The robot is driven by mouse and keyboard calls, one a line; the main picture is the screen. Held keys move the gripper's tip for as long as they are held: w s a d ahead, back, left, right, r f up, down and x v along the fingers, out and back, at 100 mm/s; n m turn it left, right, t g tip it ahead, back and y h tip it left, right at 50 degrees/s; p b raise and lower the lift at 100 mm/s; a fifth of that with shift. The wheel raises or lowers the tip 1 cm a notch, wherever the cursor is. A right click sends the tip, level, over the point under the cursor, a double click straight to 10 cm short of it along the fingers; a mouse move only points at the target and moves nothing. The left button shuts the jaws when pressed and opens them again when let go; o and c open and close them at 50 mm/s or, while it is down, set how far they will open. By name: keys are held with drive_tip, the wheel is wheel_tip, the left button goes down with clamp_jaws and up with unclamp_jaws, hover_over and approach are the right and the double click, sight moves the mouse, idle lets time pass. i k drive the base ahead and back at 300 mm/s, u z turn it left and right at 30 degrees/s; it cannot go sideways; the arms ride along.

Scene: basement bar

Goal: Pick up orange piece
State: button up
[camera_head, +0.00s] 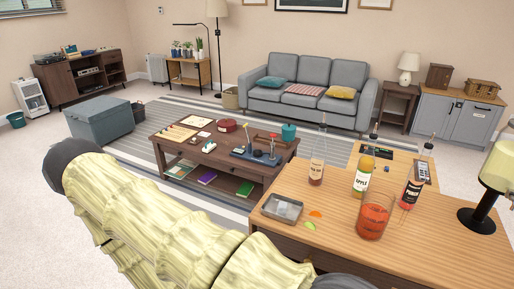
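A small orange piece (316,213) lies flat on the wooden counter (450,230). It sits just right of a grey metal tray (268,217) and just above a small green piece (310,226). My arm's pale yellow links cross the lower left and bottom of the picture, in front of the counter's left end. My gripper does not show, so its state is hidden. Nothing covers the orange piece.
A glass of red drink (372,217) stands right of the orange piece. Bottles (362,180) stand behind, with a dispenser on a black stand (480,216) at right. The counter's front right is clear. A low table (200,160) stands beyond my arm.

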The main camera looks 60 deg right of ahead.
sight(314, 213)
drive_tip(key=u, duration=0.6)
drive_tip(key=k, duration=1.15)
drive_tip(key=z, duration=1.75)
